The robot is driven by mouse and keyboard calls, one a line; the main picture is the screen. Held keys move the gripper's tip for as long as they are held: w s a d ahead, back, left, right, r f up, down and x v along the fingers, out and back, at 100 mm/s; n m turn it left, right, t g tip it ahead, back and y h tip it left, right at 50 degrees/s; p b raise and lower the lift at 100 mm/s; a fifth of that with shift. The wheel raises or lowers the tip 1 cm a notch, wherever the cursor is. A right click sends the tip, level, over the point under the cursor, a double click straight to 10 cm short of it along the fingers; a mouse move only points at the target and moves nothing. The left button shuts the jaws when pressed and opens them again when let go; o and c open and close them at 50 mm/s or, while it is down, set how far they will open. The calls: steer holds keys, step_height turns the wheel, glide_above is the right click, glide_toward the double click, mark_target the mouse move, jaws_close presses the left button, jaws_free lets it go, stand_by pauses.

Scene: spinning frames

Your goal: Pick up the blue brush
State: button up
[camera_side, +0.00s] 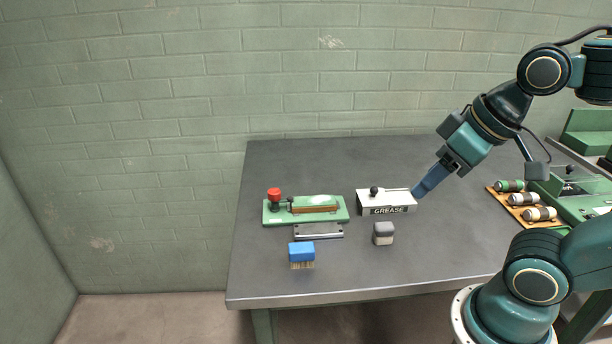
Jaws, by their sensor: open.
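The blue brush (301,251) stands near the front left of the dark table, with its tan bristles facing down. My gripper (421,190) is open, with its blue fingers pointing down and left. It is right beside the right end of the grease box in the picture, well to the right of and behind the brush. The gap between the fingers is hard to see from this side. Nothing shows between them.
A white box marked GREASE (386,202) and a small grey block (383,234) lie between brush and gripper. A green fixture with a red knob (274,193) and a grey metal plate (318,231) sit behind the brush. The table's (400,268) front is clear.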

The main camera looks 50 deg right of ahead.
steer(key=shift+o, duration=0.4)
stand_by(0.3)
steer(key=n+g+y, duration=0.2)
steer(key=n+y, duration=0.1)
steer(key=n, duration=0.6)
glide_toward(303, 247)
steer(key=v, duration=0.3)
steer(key=shift+w+d, duration=0.2)
steer(key=shift+d, duration=0.05)
steer(key=shift+x, duration=4.25)
steer(key=shift+s+a, duration=0.1)
steer(key=shift+x, duration=2.6)
steer(key=shift+a, duration=0.1)
